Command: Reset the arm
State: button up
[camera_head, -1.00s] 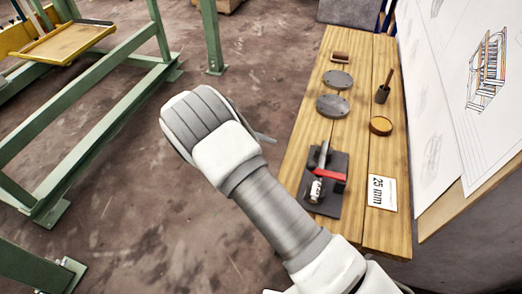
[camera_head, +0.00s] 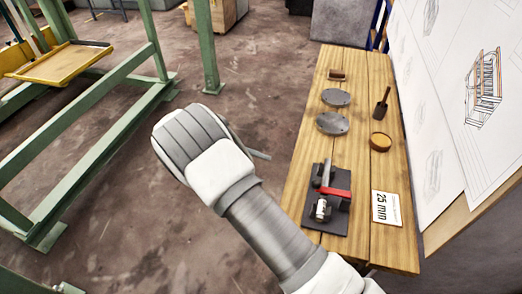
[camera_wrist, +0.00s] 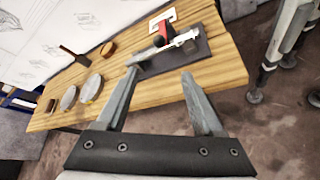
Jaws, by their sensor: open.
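My gripper (camera_wrist: 160,84) shows in the wrist view with its two grey fingers spread apart and nothing between them. The fingertips appear in front of the near edge of the wooden table (camera_wrist: 225,72). In the head view my white and grey arm reaches up to the left of the table (camera_head: 377,240), over the floor, and it hides most of the gripper. On the table, a dark plate (camera_head: 337,215) carries a metal piece with a red part (camera_head: 337,193); the red part also shows in the wrist view (camera_wrist: 161,38).
Two grey discs (camera_head: 332,123), a small brown block (camera_head: 336,74), a round tan piece (camera_head: 380,141), a dark handled tool (camera_head: 382,105) and a "25 mm" card (camera_head: 386,208) lie on the table. A drawing board (camera_head: 470,80) stands right. A green frame (camera_head: 95,135) stands left. Floor between is clear.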

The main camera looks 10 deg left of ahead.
jog(key=s+d+r+m+g+y+p, duration=0.1)
jog(key=s+d+r+m+y, duration=0.2)
jog(key=d+r, duration=0.55)
jog(key=s+d+r+m+g+y+p, duration=0.1)
jog(key=d+r+m+y, duration=0.35)
jog(key=r, duration=0.65)
jog(key=s+d+r+m+t+y+p, duration=0.1)
jog(key=s+d+r+m+t+y, duration=0.1)
jog(key=s+d+r, duration=0.3)
jog(key=s+d+r+m+t+y+p, duration=0.1)
jog(key=s+d+r, duration=0.4)
jog(key=s, duration=0.6)
jog(key=shift+s+d+m+t+y, duration=0.25)
jog(key=shift+m+t+y, duration=0.4)
jog(key=shift+t+y, duration=0.65)
jog(key=c, duration=0.3)
jog(key=shift+a, duration=0.15)
